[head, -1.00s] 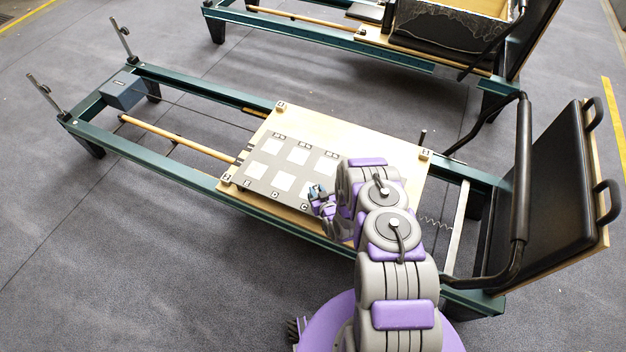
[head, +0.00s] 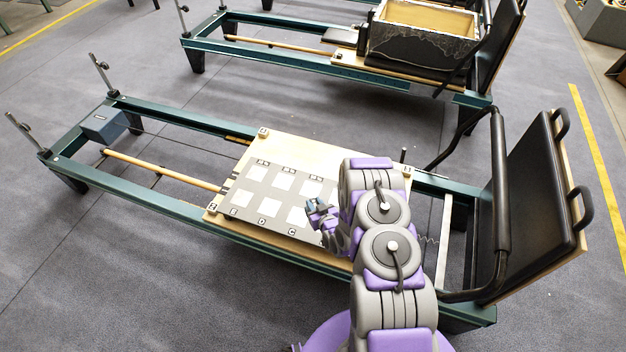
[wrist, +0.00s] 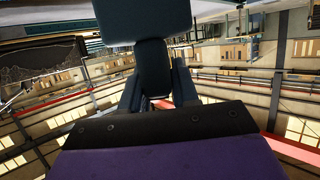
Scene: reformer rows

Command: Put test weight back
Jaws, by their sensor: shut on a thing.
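My gripper (head: 320,211) hangs low over the right part of a grey panel (head: 236,198) with white squares and letter labels. The panel lies on the light wooden carriage (head: 350,170) of the near reformer. In the wrist view, my gripper (wrist: 155,82) is shut on a dark blue-grey block, the test weight (wrist: 145,20), which has a wide head and a narrower part between the fingers. In the head view a small bluish piece of the weight (head: 314,204) shows at the fingertips. My arm hides part of the panel's right side.
The near reformer's teal frame (head: 180,207) surrounds the carriage, with a blue-grey box (head: 104,125) at its far left end. A black padded board (head: 520,200) and black bar (head: 500,180) rise at the right. A second reformer (head: 285,55) carries an open box (head: 420,30). Floor between them is clear.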

